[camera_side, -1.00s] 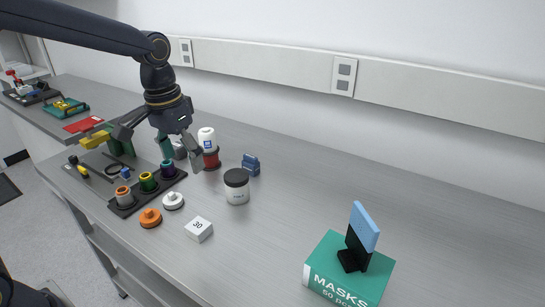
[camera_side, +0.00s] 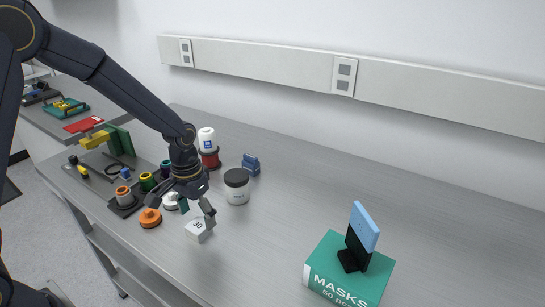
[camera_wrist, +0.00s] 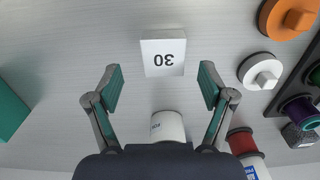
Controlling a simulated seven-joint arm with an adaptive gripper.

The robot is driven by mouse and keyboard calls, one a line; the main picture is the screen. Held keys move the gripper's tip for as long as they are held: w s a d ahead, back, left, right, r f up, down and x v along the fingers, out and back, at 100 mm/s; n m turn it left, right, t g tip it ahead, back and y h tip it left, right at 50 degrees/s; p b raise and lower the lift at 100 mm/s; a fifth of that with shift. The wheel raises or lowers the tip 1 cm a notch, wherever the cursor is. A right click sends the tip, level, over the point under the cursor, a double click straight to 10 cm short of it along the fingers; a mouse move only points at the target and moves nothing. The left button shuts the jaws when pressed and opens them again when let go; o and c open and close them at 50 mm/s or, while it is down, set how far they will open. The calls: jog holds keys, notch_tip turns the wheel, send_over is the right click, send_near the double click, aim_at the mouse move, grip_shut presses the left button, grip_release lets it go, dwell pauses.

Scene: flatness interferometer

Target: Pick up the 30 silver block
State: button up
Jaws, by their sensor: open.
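The silver block marked 30 (camera_side: 198,231) sits on the grey bench near its front edge. In the wrist view the block (camera_wrist: 163,52) lies ahead of the fingertips, roughly centred between them, with its number upside down. My gripper (camera_side: 181,213) is open and empty, just above and behind the block in the side view. In the wrist view its two fingers (camera_wrist: 161,82) are spread wide on either side, with bare bench between the tips.
An orange knobbed disc (camera_side: 150,218) and a white one (camera_wrist: 262,71) lie close to the block. A black-lidded jar (camera_side: 237,187) stands behind it. A black tray with spools (camera_side: 124,198) is to the left. A green masks box (camera_side: 340,285) is at right. Bench between is clear.

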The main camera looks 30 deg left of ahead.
aim_at(198, 224)
jog(key=f, duration=0.4)
jog(key=shift+a, duration=0.2)
jog(key=c, duration=1.4)
jog(key=shift+r, duration=0.15)
